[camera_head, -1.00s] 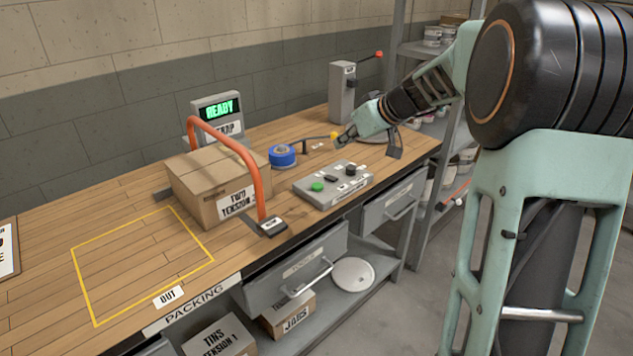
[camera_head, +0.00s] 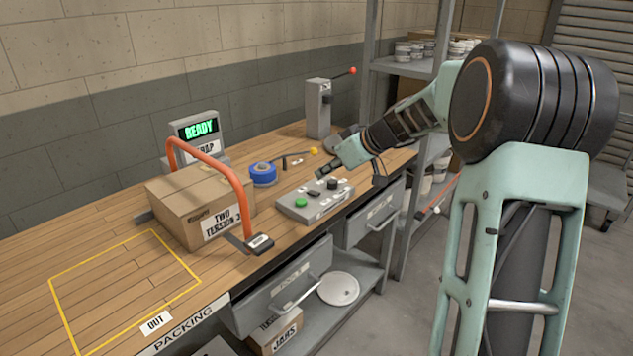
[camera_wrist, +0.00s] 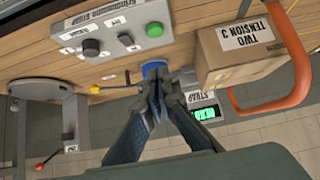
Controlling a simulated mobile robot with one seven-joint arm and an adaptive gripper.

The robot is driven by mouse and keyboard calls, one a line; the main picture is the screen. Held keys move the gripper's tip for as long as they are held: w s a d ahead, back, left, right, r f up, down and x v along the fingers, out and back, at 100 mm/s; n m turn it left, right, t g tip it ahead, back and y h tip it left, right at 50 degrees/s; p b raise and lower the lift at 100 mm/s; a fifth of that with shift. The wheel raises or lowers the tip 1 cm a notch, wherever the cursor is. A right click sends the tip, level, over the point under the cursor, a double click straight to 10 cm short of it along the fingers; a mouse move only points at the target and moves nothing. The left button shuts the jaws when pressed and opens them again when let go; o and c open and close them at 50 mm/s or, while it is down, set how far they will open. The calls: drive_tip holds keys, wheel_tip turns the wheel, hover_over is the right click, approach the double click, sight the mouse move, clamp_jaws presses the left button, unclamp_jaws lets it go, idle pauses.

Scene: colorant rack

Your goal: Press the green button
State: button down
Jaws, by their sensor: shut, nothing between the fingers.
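The green button (camera_head: 301,202) is the round green cap at the left end of a grey control box (camera_head: 327,210) on the wooden bench. The box also carries a black knob and a dark switch. In the wrist view the green button (camera_wrist: 154,30) is at the top, upside down, on the control box (camera_wrist: 110,28). My gripper (camera_head: 320,174) is shut and empty, above and behind the box in the head view, apart from the button.
A cardboard box (camera_head: 201,210) under an orange strapping arch (camera_head: 244,190) stands left of the control box. A display reading READY (camera_head: 198,129) and a grey lever post (camera_head: 318,110) stand at the back. The yellow-outlined area is clear.

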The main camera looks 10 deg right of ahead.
hover_over(299, 199)
drive_tip(key=s+d, duration=0.2)
drive_tip(key=s, duration=0.1)
drive_tip(key=f, duration=0.3)
drive_tip(key=f+p, duration=0.1)
drive_tip(key=f, duration=0.1)
drive_tip(key=shift+w+a+f, duration=0.1)
drive_tip(key=shift+a+f, duration=0.1)
drive_tip(key=shift+f, duration=0.2)
wheel_tip(299, 199, down, 3)
drive_tip(key=shift+w+r, duration=0.1)
drive_tip(key=shift+r, duration=0.05)
drive_tip(key=shift+f, duration=0.75)
drive_tip(key=shift+f, duration=0.1)
